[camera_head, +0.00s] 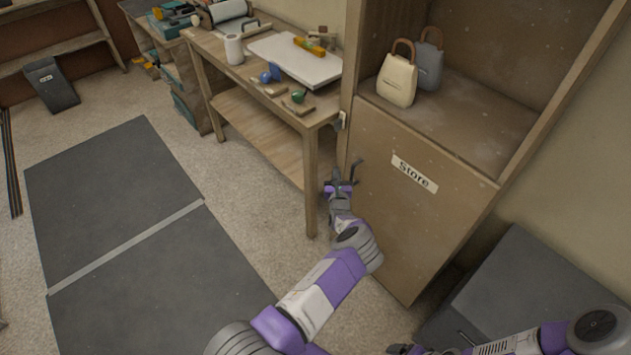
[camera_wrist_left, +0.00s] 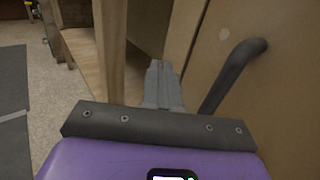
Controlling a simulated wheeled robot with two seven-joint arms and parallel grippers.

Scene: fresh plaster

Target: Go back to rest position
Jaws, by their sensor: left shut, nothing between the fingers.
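My left gripper (camera_head: 338,174) is shut and empty, in front of the wooden cabinet's (camera_head: 385,190) left edge, beside the workbench leg. In the left wrist view its closed grey fingers (camera_wrist_left: 159,72) point toward the bench. A dark bar handle (camera_wrist_left: 234,72) on the cabinet stands just right of the fingers, and a gap shows between them. My right gripper (camera_head: 400,349) only partly shows at the bottom edge, near the grey box; its fingers are too cut off to read.
A workbench (camera_head: 265,118) with a white board (camera_head: 297,58) and small tools stands left of the cabinet. A beige bag (camera_head: 397,80) and a grey bag (camera_head: 429,66) sit on the cabinet shelf. A grey box (camera_head: 540,285) is at right. Dark mats (camera_head: 115,185) cover open floor at left.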

